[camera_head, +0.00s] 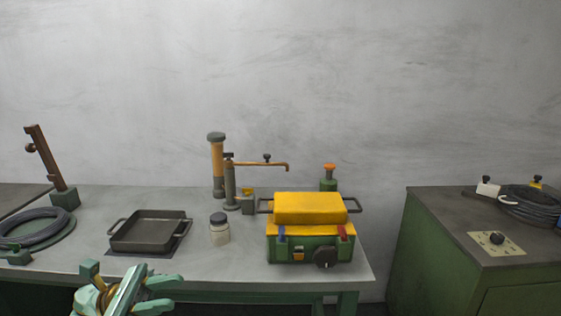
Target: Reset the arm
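My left gripper (165,294) shows at the bottom left of the head view, in front of the table's front edge. It is pale teal, and its two fingers point right with a gap between them. Nothing shows between the fingers. The rest of my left arm is cut off by the lower picture edge. My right gripper is not in view.
The grey table (205,272) holds a coiled cable (35,232), a black tray (150,232), a jar (219,230), a tap-like fixture (230,185) and a yellow-green machine (308,230). A green cabinet (440,240) stands right, across a gap.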

